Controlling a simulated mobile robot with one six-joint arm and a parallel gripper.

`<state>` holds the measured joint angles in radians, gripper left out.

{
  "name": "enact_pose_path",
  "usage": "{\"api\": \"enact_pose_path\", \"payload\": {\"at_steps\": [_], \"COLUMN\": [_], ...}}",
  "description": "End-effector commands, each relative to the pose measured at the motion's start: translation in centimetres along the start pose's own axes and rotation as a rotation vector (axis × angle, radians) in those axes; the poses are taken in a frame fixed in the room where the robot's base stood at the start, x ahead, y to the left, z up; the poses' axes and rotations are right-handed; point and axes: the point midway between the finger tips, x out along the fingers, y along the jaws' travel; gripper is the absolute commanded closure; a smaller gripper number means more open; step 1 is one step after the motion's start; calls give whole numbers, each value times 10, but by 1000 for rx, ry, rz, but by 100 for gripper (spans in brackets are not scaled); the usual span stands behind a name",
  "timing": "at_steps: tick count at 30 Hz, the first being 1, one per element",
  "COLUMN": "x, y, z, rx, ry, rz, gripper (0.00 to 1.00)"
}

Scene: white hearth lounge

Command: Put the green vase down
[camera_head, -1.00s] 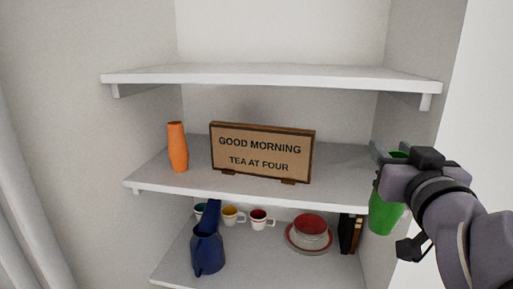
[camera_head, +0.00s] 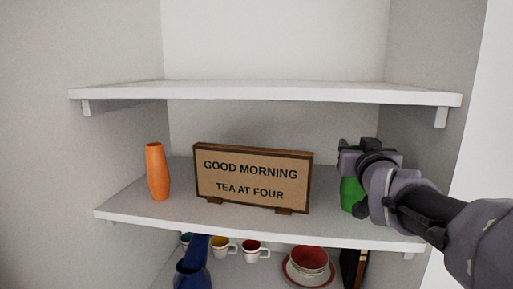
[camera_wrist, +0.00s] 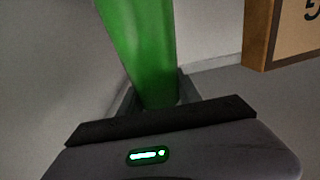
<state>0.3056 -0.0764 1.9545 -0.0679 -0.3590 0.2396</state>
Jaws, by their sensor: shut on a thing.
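The green vase (camera_head: 351,194) is at the right end of the middle shelf (camera_head: 240,223), right of the sign. My gripper (camera_head: 352,165) is shut on it, and my wrist and arm hide much of it. In the wrist view the green vase (camera_wrist: 145,50) rises between the jaws of my gripper (camera_wrist: 150,100). I cannot tell whether its base touches the shelf.
A sign reading "GOOD MORNING TEA AT FOUR" (camera_head: 250,178) stands mid-shelf, with an orange vase (camera_head: 157,172) at the left. The upper shelf (camera_head: 260,94) is overhead. Below are a blue jug (camera_head: 192,275), cups (camera_head: 221,246), a red bowl (camera_head: 309,258) and books (camera_head: 352,268).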

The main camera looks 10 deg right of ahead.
Motion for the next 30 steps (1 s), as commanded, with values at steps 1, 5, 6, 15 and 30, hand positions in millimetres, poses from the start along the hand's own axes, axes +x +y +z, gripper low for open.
{"api": "enact_pose_path", "payload": {"at_steps": [1,5,6,15,30], "x": [0,0,0,-1,-1], "y": [0,0,0,0,0], "z": [5,11,11,16,12], "rx": [0,-1,-1,0,0], "ry": [-1,2,2,3,1], "rz": [0,0,0,0,0], "gripper": [100,100,100,100,38]}}
